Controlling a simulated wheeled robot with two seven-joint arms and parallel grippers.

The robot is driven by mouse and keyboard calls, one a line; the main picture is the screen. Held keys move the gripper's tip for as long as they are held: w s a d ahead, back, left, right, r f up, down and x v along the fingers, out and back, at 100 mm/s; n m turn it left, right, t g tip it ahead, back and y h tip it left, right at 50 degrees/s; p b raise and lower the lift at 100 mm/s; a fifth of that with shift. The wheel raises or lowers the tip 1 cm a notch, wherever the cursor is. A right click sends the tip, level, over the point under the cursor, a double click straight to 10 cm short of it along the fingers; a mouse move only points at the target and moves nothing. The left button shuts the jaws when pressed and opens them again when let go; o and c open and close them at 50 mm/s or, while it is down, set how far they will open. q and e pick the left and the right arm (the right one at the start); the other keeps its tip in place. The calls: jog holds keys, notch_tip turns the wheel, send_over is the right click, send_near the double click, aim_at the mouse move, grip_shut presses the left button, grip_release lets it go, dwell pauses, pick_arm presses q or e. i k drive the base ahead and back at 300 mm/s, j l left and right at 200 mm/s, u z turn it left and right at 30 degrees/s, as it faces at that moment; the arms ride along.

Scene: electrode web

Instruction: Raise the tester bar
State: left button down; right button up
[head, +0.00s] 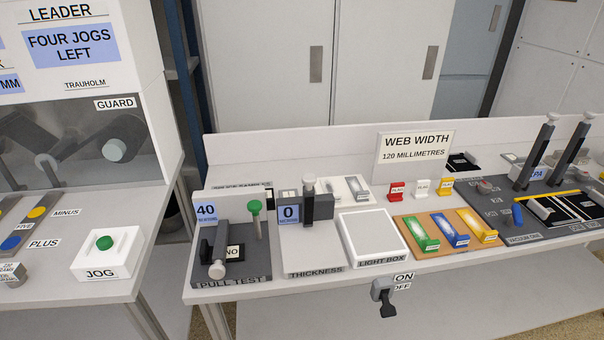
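The pull test station (230,281) stands at the left end of the white bench, with a blue readout of 40 on its back panel. On it a grey bar (221,249) with a pale round knob at its near end looks lowered; I take this as the tester bar. A label reading NO (234,253) sits beside it. A thin upright lever with a green knob (255,207) stands to its right. Neither of my grippers is in view, and nothing touches the bar.
To the right are the thickness gauge (318,232), the light box (373,236) and a tray of coloured blocks (408,232). An ON/OFF lever (383,296) hangs off the front edge. The leader machine with its JOG button (105,243) stands left, across a gap.

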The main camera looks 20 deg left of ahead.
aim_at(217, 271)
jog(key=u, duration=1.4)
